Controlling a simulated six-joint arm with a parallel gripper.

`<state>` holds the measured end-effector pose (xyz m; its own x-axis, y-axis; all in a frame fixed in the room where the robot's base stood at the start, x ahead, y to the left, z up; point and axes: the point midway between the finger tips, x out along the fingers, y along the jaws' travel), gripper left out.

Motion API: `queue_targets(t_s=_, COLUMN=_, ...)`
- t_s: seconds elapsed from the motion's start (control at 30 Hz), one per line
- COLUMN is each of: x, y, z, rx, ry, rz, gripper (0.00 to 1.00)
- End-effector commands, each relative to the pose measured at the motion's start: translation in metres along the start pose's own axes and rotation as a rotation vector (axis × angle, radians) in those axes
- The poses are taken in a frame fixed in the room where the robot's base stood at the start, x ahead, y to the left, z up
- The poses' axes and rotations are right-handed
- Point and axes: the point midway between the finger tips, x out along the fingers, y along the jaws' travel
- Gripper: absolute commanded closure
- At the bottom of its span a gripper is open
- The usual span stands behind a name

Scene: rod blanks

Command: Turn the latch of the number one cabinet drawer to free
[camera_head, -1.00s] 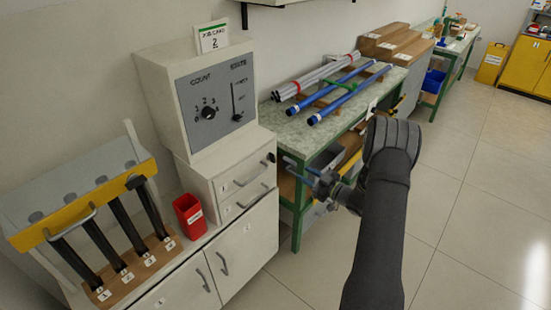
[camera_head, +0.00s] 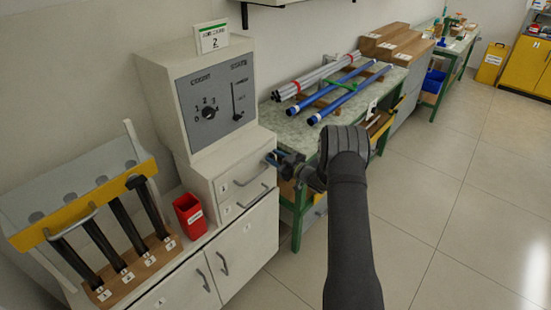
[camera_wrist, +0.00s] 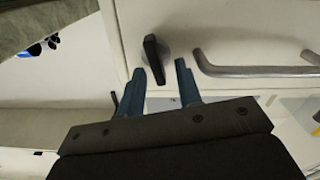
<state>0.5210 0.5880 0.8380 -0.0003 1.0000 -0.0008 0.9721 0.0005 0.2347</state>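The number one drawer (camera_head: 238,173) is the upper drawer of the white cabinet, and it looks closed. Its latch (camera_wrist: 154,58) is a black lever on a round grey base in the wrist view. The lever stands nearly upright there, roughly across the line of the grey drawer handle (camera_wrist: 255,71). My gripper (camera_wrist: 161,78) is open, with its two blue fingers pointing at the latch. The lever's near end lies at the gap between the fingertips; contact cannot be told. In the head view my gripper (camera_head: 274,158) is at the drawer's right end and hides the latch.
A second drawer (camera_head: 230,212) with its own handle is just below. A green-framed table (camera_head: 290,128) with blue and grey rods stands close on the right. A red bin (camera_head: 188,209) and a rack (camera_head: 75,215) of black rods are on the left.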

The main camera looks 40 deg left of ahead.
Motion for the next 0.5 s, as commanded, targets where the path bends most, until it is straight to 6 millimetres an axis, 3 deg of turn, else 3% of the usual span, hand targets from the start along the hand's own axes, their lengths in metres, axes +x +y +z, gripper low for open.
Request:
queue_targets(t_s=0.17, x=0.0, y=0.0, z=0.0001, rx=0.0, ry=0.0, rz=0.0, gripper=0.68)
queue_targets(t_s=0.33, x=-0.0001, y=-0.0001, z=0.0, rx=0.0, ry=0.0, rz=0.0, gripper=1.0)
queue_targets(t_s=0.5, x=-0.0002, y=-0.0002, z=0.0001, rx=0.003, ry=0.0, rz=0.0, gripper=1.0)
